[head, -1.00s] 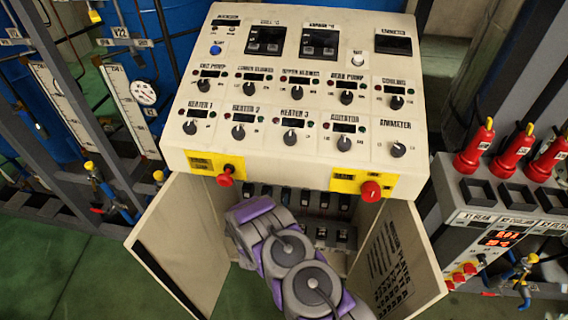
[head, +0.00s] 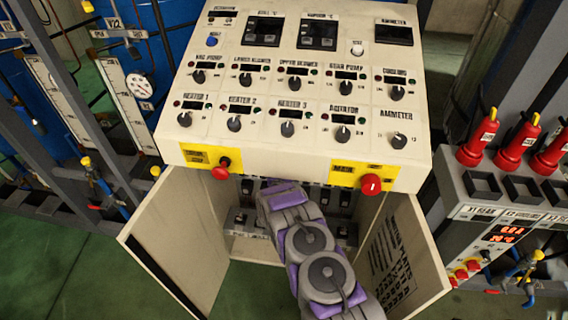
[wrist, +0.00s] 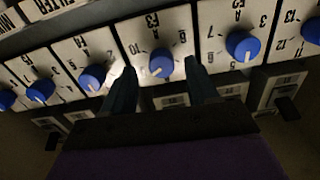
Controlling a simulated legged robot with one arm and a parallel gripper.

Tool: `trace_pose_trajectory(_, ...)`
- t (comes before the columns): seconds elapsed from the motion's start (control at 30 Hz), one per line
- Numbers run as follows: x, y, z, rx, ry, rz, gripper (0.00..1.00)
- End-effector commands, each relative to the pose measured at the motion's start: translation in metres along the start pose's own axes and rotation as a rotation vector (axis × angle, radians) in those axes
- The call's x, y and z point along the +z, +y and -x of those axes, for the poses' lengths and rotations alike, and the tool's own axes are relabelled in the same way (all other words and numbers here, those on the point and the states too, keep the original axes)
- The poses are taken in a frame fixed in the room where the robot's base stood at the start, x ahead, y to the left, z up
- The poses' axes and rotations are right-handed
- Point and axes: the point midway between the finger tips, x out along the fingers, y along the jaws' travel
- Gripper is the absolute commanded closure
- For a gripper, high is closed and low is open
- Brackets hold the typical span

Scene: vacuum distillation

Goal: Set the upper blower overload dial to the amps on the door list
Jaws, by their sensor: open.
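In the wrist view a blue dial (wrist: 161,63) with a pale pointer sits on a white plate marked with numbers, 10 and 9 among them. My gripper (wrist: 160,66) is open, one dark finger on each side of this dial. I cannot tell whether the fingers touch it, or whether it is the upper blower overload dial. In the head view my arm reaches into the open cabinet (head: 235,248) below the console, and my gripper is hidden there. The door list (head: 392,262) is on the inside of the right door; its figures are too small to read.
Neighbouring blue dials stand close on the left (wrist: 92,78) and the right (wrist: 242,45). The left cabinet door (head: 175,240) and right door stand open beside my arm. A red knob (head: 221,170) and a red button (head: 371,184) project from the console front above.

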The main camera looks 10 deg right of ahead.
Motion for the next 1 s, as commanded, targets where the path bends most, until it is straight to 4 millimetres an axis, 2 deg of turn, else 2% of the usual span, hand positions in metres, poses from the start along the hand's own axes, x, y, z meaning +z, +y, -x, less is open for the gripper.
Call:
trace_pose_trajectory(0.2,0.001,0.0,-0.016,0.0,0.0,0.001,0.41)
trace_pose_trajectory(0.6,0.0,0.0,-0.02,0.0,-0.001,0.001,0.41)
trace_pose_trajectory(1.0,0.0,-0.001,-0.02,-0.001,0.0,0.001,0.79)
